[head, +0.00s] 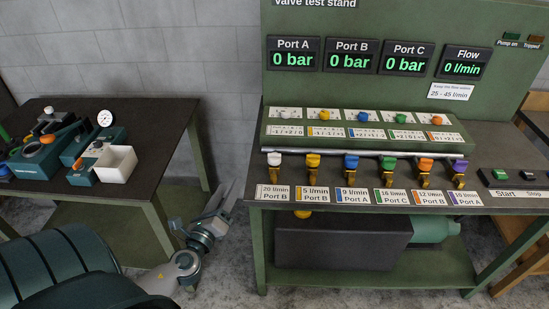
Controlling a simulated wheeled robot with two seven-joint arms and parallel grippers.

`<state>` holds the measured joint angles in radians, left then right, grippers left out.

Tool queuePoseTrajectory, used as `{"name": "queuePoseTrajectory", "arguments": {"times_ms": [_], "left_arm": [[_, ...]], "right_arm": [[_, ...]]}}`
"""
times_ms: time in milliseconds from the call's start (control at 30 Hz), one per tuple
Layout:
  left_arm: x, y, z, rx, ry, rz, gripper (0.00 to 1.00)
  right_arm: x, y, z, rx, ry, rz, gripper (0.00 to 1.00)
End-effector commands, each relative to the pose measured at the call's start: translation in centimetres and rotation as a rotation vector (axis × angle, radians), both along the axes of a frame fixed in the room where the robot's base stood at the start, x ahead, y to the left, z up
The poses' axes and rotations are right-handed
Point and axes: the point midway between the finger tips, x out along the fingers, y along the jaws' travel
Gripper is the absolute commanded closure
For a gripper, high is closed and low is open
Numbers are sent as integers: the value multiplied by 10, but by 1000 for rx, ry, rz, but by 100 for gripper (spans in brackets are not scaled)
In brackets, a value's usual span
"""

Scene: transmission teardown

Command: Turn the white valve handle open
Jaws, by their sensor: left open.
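The white valve handle (274,159) is the leftmost in a row of coloured valve handles along the front of the green valve test stand (400,52). A label card (274,193) below it reads about 20 l/min. My left gripper (227,192) is open and empty, in the gap between the two tables. It is left of and lower than the white handle, clear of it. Its fingers point up. My right gripper is out of view.
Yellow, blue, green, orange and purple handles (458,166) continue rightward. Knobs (361,116) sit on a panel behind. Port and flow displays (295,53) read 0. A dark table (150,118) with parts and a white bin (116,165) stands at left. Start and Stop buttons are at right.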

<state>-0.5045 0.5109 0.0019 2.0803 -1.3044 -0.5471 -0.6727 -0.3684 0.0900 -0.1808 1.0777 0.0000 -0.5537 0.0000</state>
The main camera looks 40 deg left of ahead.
Motion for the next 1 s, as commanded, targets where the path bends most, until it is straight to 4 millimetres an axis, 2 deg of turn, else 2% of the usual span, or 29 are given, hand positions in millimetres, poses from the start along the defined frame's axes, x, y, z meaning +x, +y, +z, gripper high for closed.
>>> {"name": "queuePoseTrajectory", "arguments": {"times_ms": [33, 100, 200, 400, 533, 1000], "left_arm": [[7, -1, 2, 118, 16, -46, 47], [15, -5, 2, 280, 42, -110, 47], [23, -9, -2, 483, 80, -187, 47], [30, -11, -15, 732, 138, -280, 47], [31, -12, -18, 786, 151, -299, 47], [34, -12, -18, 787, 151, -299, 47]], "right_arm": [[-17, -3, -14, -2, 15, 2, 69], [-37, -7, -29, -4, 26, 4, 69], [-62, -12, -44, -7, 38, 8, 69], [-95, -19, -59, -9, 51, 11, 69], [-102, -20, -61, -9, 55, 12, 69], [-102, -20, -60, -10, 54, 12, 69]]}}
